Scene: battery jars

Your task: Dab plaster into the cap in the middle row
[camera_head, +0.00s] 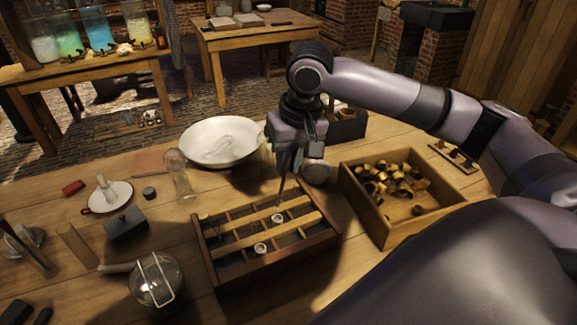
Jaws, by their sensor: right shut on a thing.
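My right gripper (291,162) is shut on a thin, dark tool (282,192) that points down over the divided wooden tray (212,270). The tool's tip is at or just above a small whitish cap (277,219) in the tray; I cannot tell whether it touches. A second whitish cap (260,248) sits nearer the front of the tray. A wide white bowl (200,135) with pale matter inside, perhaps plaster, stands behind the tray. My left gripper is out of view.
A wooden box (388,232) of brass-coloured pieces stands right of the tray.

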